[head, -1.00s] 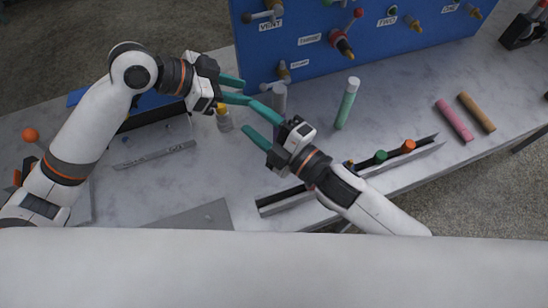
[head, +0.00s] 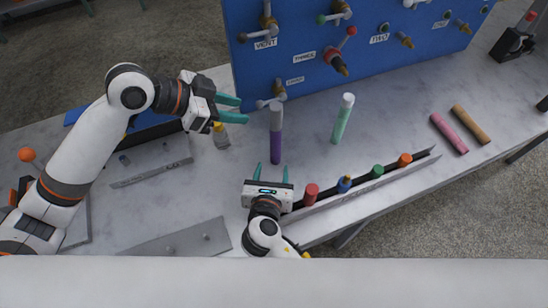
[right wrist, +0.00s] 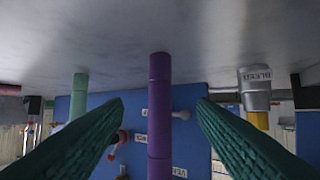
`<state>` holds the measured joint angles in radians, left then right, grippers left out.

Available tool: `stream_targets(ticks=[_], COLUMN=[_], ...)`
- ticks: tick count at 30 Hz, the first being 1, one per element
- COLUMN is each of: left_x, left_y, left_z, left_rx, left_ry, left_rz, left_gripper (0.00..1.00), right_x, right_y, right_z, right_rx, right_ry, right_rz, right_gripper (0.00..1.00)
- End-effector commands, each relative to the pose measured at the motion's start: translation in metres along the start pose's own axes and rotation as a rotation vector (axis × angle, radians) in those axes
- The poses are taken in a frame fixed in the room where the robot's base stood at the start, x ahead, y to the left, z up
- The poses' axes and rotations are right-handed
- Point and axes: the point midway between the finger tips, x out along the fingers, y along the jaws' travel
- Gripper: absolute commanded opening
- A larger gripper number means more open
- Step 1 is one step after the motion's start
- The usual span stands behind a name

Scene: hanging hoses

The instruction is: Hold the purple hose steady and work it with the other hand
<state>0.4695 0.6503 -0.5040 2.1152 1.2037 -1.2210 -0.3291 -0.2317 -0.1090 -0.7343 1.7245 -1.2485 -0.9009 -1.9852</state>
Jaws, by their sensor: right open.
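The purple hose (head: 275,147) has a pale grey upper part (head: 276,116) and stands out upright before the blue panel in the head view. My right gripper (head: 272,168) is open, its fingertips on either side of the hose's lower end. In the right wrist view the purple hose (right wrist: 159,115) runs between the two spread green fingers, apart from both. Whether it lies within their reach or just beyond is unclear. My left gripper (head: 239,109) is open and empty, to the left of the hose's grey part and apart from it.
The blue panel (head: 300,30) with labelled valves stands at the back. A green hose (head: 342,122) is to the right. A rack (head: 370,180) with several coloured caps lies at the front right. Pink (head: 449,134) and brown (head: 472,125) rods lie far right. A small yellow-topped bottle (head: 221,138) stands left.

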Motion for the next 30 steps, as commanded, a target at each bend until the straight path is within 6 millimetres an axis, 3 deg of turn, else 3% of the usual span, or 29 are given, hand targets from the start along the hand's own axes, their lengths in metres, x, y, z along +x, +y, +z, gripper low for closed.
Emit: stream_targets(ticks=[9,15,21,30], left_x=[0.000,0.000,0.000,0.000], left_y=[0.000,0.000,0.000,0.000], left_z=[0.000,0.000,0.000,0.000], left_rx=[0.000,0.000,0.000,0.000], left_ry=[0.000,0.000,0.000,0.000], left_rz=[0.000,0.000,0.000,0.000], left_gripper=[0.36,0.36,0.36,0.36], right_x=[0.061,0.090,0.104,0.105], right_y=[0.000,0.000,0.000,0.000], right_z=[-0.001,-0.001,-0.001,-0.001], right_rx=[0.002,0.003,0.005,0.005], right_ry=[0.002,0.002,0.001,0.000], right_rz=[0.000,-0.001,-0.002,-0.002], right_gripper=[0.52,0.52,0.52,0.51])
